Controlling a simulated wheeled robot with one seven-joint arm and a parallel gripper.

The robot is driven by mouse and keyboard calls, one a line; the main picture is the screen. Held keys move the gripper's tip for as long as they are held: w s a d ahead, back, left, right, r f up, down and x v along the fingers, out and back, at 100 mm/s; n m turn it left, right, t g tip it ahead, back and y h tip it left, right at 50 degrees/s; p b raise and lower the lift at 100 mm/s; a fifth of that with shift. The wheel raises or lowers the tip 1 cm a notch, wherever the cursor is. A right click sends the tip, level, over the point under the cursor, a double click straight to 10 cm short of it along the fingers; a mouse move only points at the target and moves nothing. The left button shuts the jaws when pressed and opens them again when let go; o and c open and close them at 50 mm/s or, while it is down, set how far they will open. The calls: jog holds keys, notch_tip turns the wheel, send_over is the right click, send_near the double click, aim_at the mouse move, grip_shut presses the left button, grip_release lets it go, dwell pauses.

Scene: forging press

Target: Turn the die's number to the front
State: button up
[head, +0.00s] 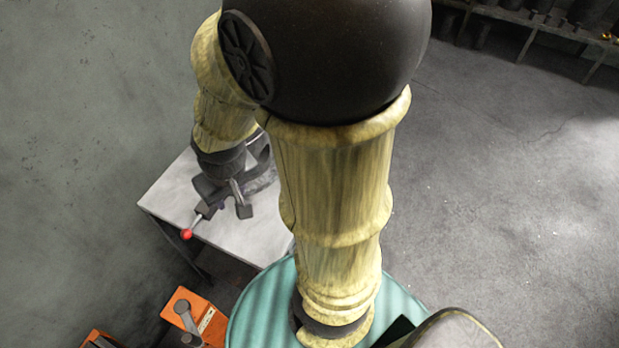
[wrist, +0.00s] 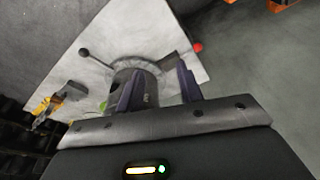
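The die looks to be the dark grey cylinder (wrist: 150,88) on a round plate (wrist: 122,66) on the pale table. A small mark, perhaps its number, shows faintly on its side, too small to read. My gripper (wrist: 160,70) is over the table with its two purple fingers apart. The left finger overlaps the die in the wrist view; the right finger stands clear of it, with a gap between. I cannot tell whether the left finger touches it. In the head view my gripper (head: 225,198) points down at the table, and my arm hides most of the die.
A dark ball knob (wrist: 84,52) sticks out opposite. A yellow item (wrist: 47,105) lies by the table's edge. An orange unit (head: 195,318) stands below.

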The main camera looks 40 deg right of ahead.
jog(key=o, duration=0.3)
jog(key=d+f+m+g+y+b, duration=0.2)
jog(key=d+f+m+y+b, duration=0.65)
jog(key=d+f+m, duration=0.9)
jog(key=s+d+f+m+t+b, duration=0.1)
jog(key=s+d+f+m+t, duration=0.1)
jog(key=d, duration=0.4)
jog(key=s+d+f+m+t+y+b, duration=0.1)
jog(key=s+d+f+m+t, duration=0.2)
jog(key=d+t, duration=0.3)
jog(key=s+d+f+m+t+y+b, duration=0.1)
jog(key=s+d+f+m+t+b, duration=0.1)
jog(key=d+t, duration=0.4)
jog(key=shift+s+d+f+m, duration=0.2)
jog(key=shift+f+m, duration=0.1)
jog(key=shift+m, duration=0.4)
jog(key=shift+s+d+f+m, duration=0.15)
jog(key=shift+f+m, duration=0.15)
jog(key=shift+m, duration=0.35)
jog(key=shift+a, duration=0.1)
jog(key=p+x, duration=0.4)
jog(key=x, duration=1.3)
jog(key=shift+w+a, duration=0.1)
jog(key=shift+w, duration=0.15)
